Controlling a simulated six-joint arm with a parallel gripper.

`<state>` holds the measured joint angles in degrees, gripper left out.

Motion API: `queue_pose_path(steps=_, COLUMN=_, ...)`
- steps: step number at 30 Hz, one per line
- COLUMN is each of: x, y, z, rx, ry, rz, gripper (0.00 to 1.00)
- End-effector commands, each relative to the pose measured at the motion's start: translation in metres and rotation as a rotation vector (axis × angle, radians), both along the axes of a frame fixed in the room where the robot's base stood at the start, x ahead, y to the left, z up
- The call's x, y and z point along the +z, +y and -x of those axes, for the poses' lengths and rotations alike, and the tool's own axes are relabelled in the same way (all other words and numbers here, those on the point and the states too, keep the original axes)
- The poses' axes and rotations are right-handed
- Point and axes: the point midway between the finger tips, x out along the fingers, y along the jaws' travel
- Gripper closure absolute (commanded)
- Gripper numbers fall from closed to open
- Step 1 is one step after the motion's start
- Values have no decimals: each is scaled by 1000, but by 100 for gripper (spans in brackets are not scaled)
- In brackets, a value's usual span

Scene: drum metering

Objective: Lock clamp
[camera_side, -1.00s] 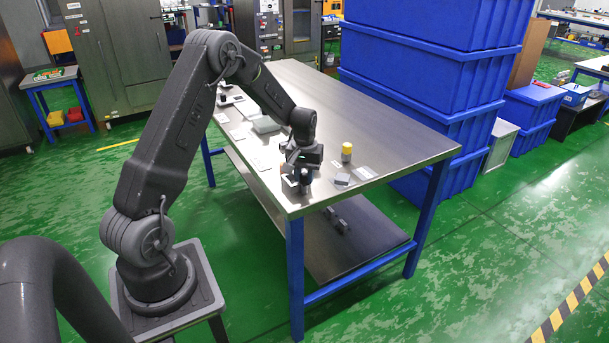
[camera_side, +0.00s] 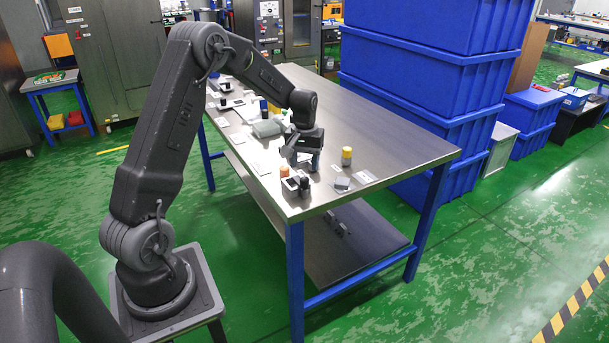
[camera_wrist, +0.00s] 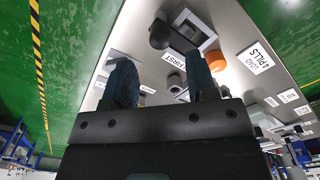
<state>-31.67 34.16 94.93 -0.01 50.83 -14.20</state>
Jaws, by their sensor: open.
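My gripper (camera_side: 303,160) is open and empty above the near end of the steel table. A small pale fixture (camera_side: 291,186), which looks like the clamp, sits on the table near the front left corner. A dark upright knob (camera_side: 304,183) and an orange-topped piece (camera_side: 284,171) stand at it. In the wrist view the fixture (camera_wrist: 203,28) has a dark round knob (camera_wrist: 160,34) beside it, beyond the fingertips. Whether the clamp is locked cannot be told.
A yellow-capped bottle (camera_side: 347,156) and a grey block (camera_side: 342,183) stand to the right on the steel table (camera_side: 390,130). A grey item (camera_side: 266,128) and several label cards lie farther back. Blue crates (camera_side: 425,70) stack beyond the right edge.

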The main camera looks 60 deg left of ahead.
Motion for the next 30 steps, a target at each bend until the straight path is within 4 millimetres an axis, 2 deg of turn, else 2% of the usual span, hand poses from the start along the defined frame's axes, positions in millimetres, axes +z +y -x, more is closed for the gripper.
queue_pose_path(steps=3, x=29, y=0, z=-1, rx=0, ry=-5, rz=-4, gripper=48)
queue_pose_path(steps=9, x=63, y=0, z=-1, rx=0, ry=-3, rz=-1, gripper=48)
queue_pose_path(steps=15, x=78, y=0, z=0, rx=1, ry=-1, rz=-1, gripper=48)
queue_pose_path(steps=25, x=79, y=0, z=0, rx=0, ry=-1, rz=-1, gripper=48)
queue_pose_path(steps=28, x=87, y=-8, z=2, rx=-18, ry=-10, rz=-7, gripper=48)
queue_pose_path(steps=30, x=99, y=-23, z=5, rx=-51, ry=-29, rz=-17, gripper=48)
